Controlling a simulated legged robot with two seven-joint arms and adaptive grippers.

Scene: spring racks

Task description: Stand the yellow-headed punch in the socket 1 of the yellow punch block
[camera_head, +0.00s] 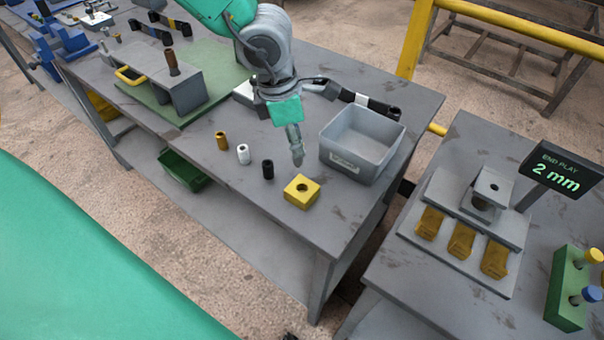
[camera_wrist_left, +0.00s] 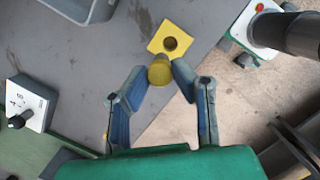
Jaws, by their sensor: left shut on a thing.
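A yellow block (camera_head: 301,193) with one round dark hole in its top lies near the front right edge of the grey table; it also shows in the left wrist view (camera_wrist_left: 158,44). My left gripper (camera_head: 297,154) is above and just behind the block in the head view. In the left wrist view its fingers are shut on a yellow-headed punch (camera_wrist_left: 160,72). The yellow head overlaps the block's near edge there, with the hole open beyond it. The punch's lower part is hidden. In the head view the fingers hide the yellow head. My right gripper is not in view.
A grey bin (camera_head: 350,165) stands close right of the left gripper. Black (camera_head: 268,169), white (camera_head: 243,153) and brass (camera_head: 221,140) cylinders stand left of the block. A green block (camera_head: 566,300) with yellow- and blue-topped pins is on the right table.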

